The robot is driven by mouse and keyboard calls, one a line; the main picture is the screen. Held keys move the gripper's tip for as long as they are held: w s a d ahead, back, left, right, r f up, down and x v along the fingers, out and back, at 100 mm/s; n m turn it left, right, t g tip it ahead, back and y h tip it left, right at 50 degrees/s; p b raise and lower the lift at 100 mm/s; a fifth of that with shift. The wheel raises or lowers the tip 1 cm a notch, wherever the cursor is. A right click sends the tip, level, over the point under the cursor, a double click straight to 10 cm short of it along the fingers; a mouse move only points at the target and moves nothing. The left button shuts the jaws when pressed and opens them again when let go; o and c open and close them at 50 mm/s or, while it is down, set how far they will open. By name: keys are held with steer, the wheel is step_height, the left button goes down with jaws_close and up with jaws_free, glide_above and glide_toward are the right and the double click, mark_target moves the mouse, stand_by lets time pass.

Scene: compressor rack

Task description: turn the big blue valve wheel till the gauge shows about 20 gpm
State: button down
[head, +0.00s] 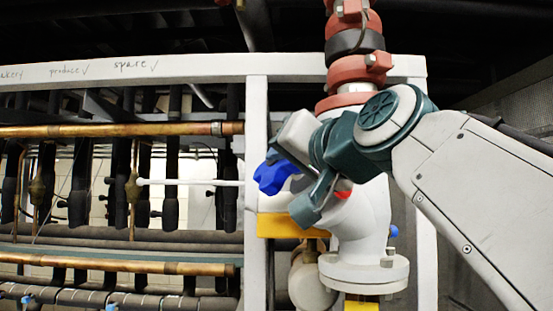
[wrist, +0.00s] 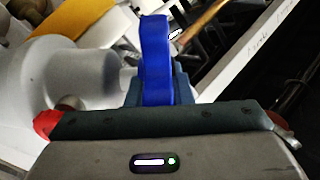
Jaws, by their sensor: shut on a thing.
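The big blue valve wheel (head: 272,177) shows at the left of my gripper in the head view, on the white pipe body. In the wrist view the blue wheel (wrist: 156,60) stands upright in the middle, its rim between my gripper's fingers. My gripper (wrist: 158,92) is shut on the wheel. In the head view my gripper (head: 292,180) partly covers the wheel, and its fingertips are hard to make out. No gauge face can be read in either view.
A white pipe elbow with a flange (head: 363,270) is below my gripper. A red pipe fitting (head: 355,70) rises above. A white frame post (head: 256,120) stands just left, with copper pipes (head: 120,129) beyond. A yellow block (head: 285,226) sits under the wheel.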

steer(key=shift+r, duration=0.2)
steer(key=g+p, duration=0.1)
steer(key=n+g+p, duration=0.1)
steer(key=p, duration=0.1)
steer(key=shift+r, duration=0.35)
steer(key=g+p, duration=0.2)
steer(key=p, duration=0.1)
steer(key=n+g+y+p, duration=0.1)
steer(key=p, duration=0.2)
steer(key=shift+w+d+r+g, duration=0.1)
steer(key=shift+d+r+g, duration=0.05)
steer(key=shift+r+g, duration=0.25)
steer(key=g+p, duration=0.1)
steer(key=n+g+p, duration=0.1)
steer(key=p, duration=0.1)
steer(key=shift+w+f+g, duration=0.15)
steer(key=shift+f+g, duration=0.1)
steer(key=shift+g, duration=0.15)
steer(key=shift+d+f+n+g+h, duration=0.1)
steer(key=shift+n+g+h, duration=0.2)
steer(key=shift+n+g, duration=0.55)
steer(key=shift+m+g, duration=0.25)
steer(key=shift+g, duration=0.3)
steer(key=c, duration=1.3)
jaws_free()
steer(key=shift+v, duration=3.7)
